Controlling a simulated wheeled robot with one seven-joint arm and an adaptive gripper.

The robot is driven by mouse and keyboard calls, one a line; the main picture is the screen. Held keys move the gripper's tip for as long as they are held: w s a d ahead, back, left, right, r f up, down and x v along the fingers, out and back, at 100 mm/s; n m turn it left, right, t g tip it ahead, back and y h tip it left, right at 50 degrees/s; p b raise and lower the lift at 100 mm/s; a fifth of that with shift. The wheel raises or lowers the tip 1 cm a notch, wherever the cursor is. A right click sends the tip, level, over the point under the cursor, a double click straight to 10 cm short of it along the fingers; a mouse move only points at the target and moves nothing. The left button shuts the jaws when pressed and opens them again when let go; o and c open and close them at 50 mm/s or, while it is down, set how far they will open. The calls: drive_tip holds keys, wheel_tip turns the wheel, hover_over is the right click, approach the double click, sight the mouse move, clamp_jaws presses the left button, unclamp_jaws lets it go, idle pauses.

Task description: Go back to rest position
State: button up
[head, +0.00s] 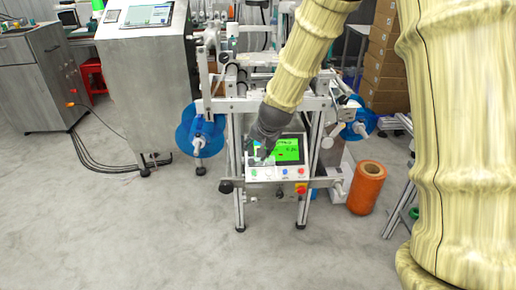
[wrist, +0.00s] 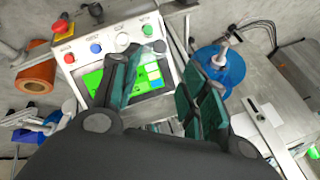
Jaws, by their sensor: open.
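My gripper (head: 262,150) is in front of the control panel of the film reel machine in the head view. In the wrist view my gripper (wrist: 160,90) has its two green-padded fingers apart, with nothing held between them. Behind the fingers is the control panel (wrist: 80,58), with a green screen (wrist: 92,80) and several coloured buttons. The screen (head: 288,150) also shows in the head view, just right of my gripper. I cannot tell whether a fingertip touches the panel.
Blue film reels (head: 200,130) stand on both sides of the machine frame (head: 240,195). An orange roll (head: 367,188) stands on the floor at right. A grey console (head: 150,85) and cables are at left. Stacked boxes (head: 385,60) are behind. The front floor (head: 150,235) is clear.

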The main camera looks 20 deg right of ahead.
drive_tip(key=s+a+f+n+g, duration=0.1)
drive_tip(key=s+f+n+g, duration=0.15)
drive_tip(key=s+f, duration=0.85)
drive_tip(key=s+a+f+n+g, duration=0.1)
drive_tip(key=s+f+n, duration=0.2)
drive_tip(key=s+f, duration=0.8)
drive_tip(key=s+a+f+n+g, duration=0.1)
drive_tip(key=s+a+f+n, duration=0.15)
drive_tip(key=s+f, duration=0.7)
drive_tip(key=s+a+f+n+g, duration=0.25)
drive_tip(key=s+f, duration=0.45)
drive_tip(key=s, duration=0.5)
wheel_tip(320, 180, up, 22)
drive_tip(key=p, duration=2.2)
drive_tip(key=shift+w+a+r+m+t, duration=0.2)
drive_tip(key=shift+w+a+m+t, duration=0.05)
drive_tip(key=shift+a+m+t, duration=0.1)
